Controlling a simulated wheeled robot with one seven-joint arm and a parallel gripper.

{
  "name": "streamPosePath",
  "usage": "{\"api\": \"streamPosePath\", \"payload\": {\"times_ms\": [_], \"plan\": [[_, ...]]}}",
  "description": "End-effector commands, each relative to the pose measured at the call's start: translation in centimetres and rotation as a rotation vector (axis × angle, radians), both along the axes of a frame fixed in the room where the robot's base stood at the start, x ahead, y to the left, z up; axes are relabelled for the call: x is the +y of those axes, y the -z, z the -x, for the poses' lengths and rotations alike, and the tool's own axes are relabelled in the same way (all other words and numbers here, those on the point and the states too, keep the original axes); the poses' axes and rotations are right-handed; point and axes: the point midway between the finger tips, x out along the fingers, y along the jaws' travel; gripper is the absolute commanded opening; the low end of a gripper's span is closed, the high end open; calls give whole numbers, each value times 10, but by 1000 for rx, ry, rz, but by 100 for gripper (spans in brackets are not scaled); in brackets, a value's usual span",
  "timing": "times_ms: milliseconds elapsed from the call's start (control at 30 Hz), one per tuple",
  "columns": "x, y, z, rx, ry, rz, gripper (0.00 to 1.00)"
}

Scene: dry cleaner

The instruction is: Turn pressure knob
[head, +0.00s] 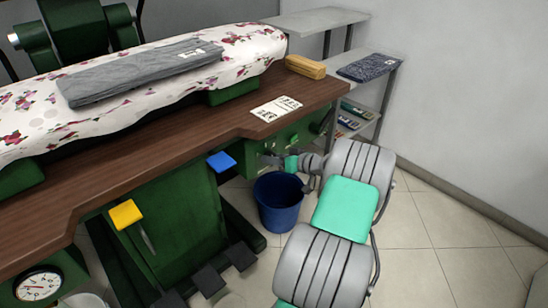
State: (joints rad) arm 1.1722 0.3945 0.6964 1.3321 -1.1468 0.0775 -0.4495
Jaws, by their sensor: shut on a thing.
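My gripper (267,158) reaches in from the right to the front of the green panel (298,135) under the right end of the wooden table. Its fingers are shut on the pressure knob at the panel's face. The knob is small and mostly hidden by the fingers, so its turn position cannot be told. A round white pressure gauge (39,285) with a dark needle sits on a green housing at the lower left.
A wooden table (130,150) carries a floral pressing board (245,45) with folded grey trousers (140,70). A paper card (277,108) and a brush (305,67) lie at right. A blue bin (278,205) stands below my gripper.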

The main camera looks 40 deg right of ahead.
Motion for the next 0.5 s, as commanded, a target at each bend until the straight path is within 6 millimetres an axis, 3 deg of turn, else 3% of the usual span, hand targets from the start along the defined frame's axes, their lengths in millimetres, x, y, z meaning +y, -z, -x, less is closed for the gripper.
{"api": "streamPosePath", "payload": {"times_ms": [500], "plan": [[-1, 0, 0, 4, 1, -172, 0]]}}
